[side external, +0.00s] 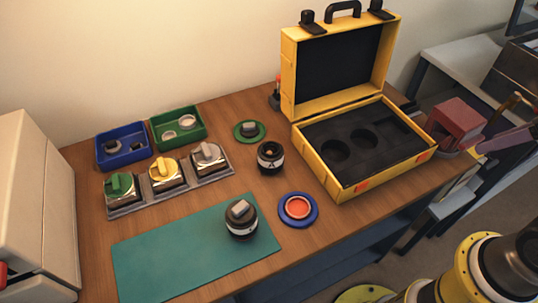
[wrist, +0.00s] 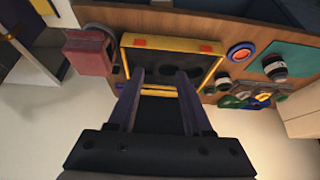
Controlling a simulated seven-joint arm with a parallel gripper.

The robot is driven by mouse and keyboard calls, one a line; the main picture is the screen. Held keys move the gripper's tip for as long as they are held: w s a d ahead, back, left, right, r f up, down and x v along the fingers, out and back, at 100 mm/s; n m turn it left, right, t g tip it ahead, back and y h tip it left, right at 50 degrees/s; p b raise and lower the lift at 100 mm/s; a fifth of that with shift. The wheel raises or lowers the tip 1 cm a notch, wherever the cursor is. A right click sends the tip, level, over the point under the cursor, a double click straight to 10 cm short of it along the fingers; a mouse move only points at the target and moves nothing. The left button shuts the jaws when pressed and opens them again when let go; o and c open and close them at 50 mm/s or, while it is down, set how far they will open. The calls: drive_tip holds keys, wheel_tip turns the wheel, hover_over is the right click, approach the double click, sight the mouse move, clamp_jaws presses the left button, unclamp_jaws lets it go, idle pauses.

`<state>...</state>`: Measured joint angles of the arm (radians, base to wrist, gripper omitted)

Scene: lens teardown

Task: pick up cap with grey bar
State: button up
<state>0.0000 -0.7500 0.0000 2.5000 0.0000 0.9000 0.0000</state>
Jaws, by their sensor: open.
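Grey bars show in several places in the side external view. One is on top of the dark lens (side external: 241,218) standing on the teal mat. Another is on a dark piece on a green disc (side external: 249,130) at the back. A grey-topped knob (side external: 207,154) sits at the right end of the metal rack, and a grey piece (side external: 113,147) lies in the blue tray. My gripper (wrist: 160,80) is open and empty in the wrist view, with the yellow case (wrist: 172,48) beyond its fingers. Its fingers are not visible in the side view.
The open yellow case (side external: 357,187) has dark foam with round recesses. A second lens (side external: 270,156) and a blue disc with a red centre (side external: 298,209) stand near it. A green tray (side external: 178,128) is at the back. The teal mat (side external: 165,262) is mostly clear. A red block (side external: 459,122) is at right.

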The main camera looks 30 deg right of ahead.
drive_tip(key=o, duration=0.4)
